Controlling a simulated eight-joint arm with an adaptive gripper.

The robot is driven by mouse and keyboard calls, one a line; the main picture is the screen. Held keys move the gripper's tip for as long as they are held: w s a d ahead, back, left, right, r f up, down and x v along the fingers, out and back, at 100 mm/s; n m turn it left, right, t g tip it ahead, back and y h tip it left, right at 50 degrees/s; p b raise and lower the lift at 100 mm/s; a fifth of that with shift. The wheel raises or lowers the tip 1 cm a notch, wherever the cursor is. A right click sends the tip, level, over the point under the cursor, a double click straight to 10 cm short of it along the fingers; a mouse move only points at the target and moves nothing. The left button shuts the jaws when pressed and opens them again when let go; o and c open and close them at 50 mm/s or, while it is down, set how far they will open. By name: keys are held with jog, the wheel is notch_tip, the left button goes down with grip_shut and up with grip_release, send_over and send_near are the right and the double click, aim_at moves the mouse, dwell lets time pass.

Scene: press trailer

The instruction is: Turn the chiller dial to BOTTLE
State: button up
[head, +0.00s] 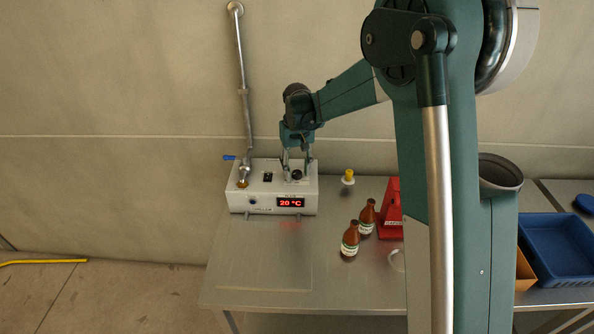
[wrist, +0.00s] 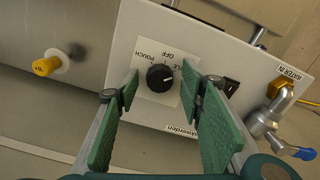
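The chiller (head: 248,200) is a white box on the metal table, with a red display reading 20 °C. Its black round dial (wrist: 159,78) is on the top panel; it also shows in the head view (head: 297,175). Around the dial I read POUCH and OFF; a third label ending in LE is partly hidden by the right finger. A small light mark on the dial seems to point right, towards that label. My gripper (wrist: 160,85) is open, green fingers on either side of the dial, with gaps visible; I cannot tell its height above the panel.
A water pipe with a blue-handled valve (wrist: 302,153) and a black switch (wrist: 232,87) are beside the dial. A yellow-topped item (head: 348,176), brown bottles (head: 350,240), a red stand (head: 391,210) and a blue tray (head: 560,250) are to the right. The table's front left is clear.

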aim_at(299, 173)
jog(key=shift+r, duration=0.15)
notch_tip(299, 173, up, 12)
dwell(0.8)
dwell(0.4)
jog(key=s+d+r+m+t+b, duration=0.15)
jog(key=s+d+r, duration=0.25)
jog(key=s+d, duration=0.5)
jog(key=s+d+r+t+b, duration=0.15)
jog(key=s+d+r, duration=0.25)
jog(key=s+d, duration=0.5)
jog(key=s+d+f+m+t+b, duration=0.1)
jog(key=s+d+f+t, duration=0.1)
jog(key=s, duration=0.9)
jog(key=s+d+f+m+t, duration=0.1)
jog(key=s+d+f, duration=0.4)
jog(key=s, duration=0.7)
jog(key=shift+f+t+b, duration=0.4)
jog(key=shift+f+t, duration=0.05)
jog(key=shift+t, duration=0.15)
